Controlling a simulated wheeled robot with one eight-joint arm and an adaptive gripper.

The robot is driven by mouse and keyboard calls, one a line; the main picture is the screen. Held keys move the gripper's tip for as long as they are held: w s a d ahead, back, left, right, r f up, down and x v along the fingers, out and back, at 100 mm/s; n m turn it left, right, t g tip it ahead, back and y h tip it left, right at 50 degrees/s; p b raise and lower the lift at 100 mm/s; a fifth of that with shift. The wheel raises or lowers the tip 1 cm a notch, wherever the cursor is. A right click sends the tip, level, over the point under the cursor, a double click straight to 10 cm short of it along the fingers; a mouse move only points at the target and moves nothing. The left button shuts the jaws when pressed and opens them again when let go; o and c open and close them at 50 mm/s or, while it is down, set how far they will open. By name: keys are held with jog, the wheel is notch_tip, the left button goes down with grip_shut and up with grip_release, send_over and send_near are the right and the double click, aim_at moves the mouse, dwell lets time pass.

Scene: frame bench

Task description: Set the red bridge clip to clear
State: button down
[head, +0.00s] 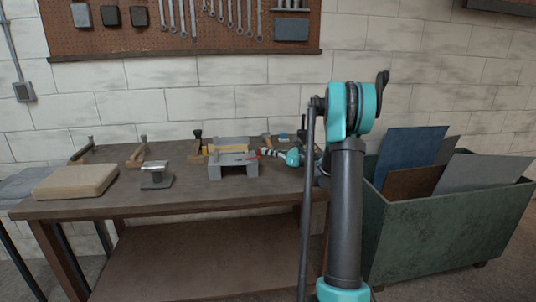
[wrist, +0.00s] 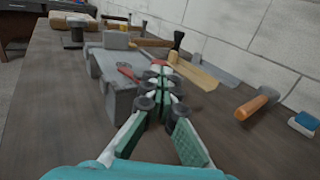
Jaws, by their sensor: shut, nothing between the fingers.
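A grey bridge-shaped block (head: 224,172) stands on the bench; it fills the left middle of the wrist view (wrist: 120,101). A small red clip (wrist: 128,72) lies on its top; in the head view it is too small to read its setting. My gripper (wrist: 159,67) is shut and empty, reaching in from the right in the head view (head: 263,153). Its fingertips are beside the block's right edge, near the clip. A further red spot shows at the fingertips; I cannot tell whether it touches them.
The wooden bench (head: 150,205) also holds a tan slab (head: 76,181), a small anvil (head: 156,177) and several hand tools. In the wrist view an orange-handled tool (wrist: 256,103) and a blue-topped block (wrist: 304,123) lie right. A green bin (head: 440,228) stands right of the bench.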

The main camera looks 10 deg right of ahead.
jog(key=shift+w+a+n+g+y, duration=0.25)
jog(key=shift+w+n+g+y, duration=0.2)
jog(key=shift+w+n+g, duration=0.35)
jog(key=shift+w+a+n+g+y, duration=0.25)
jog(key=shift+w+n+g+y, duration=0.2)
jog(key=shift+w+g, duration=0.5)
jog(key=shift+w+a+n+g+y, duration=0.25)
jog(key=shift+w+n+g+y, duration=0.15)
jog(key=shift+w+n+g, duration=0.45)
dwell(0.4)
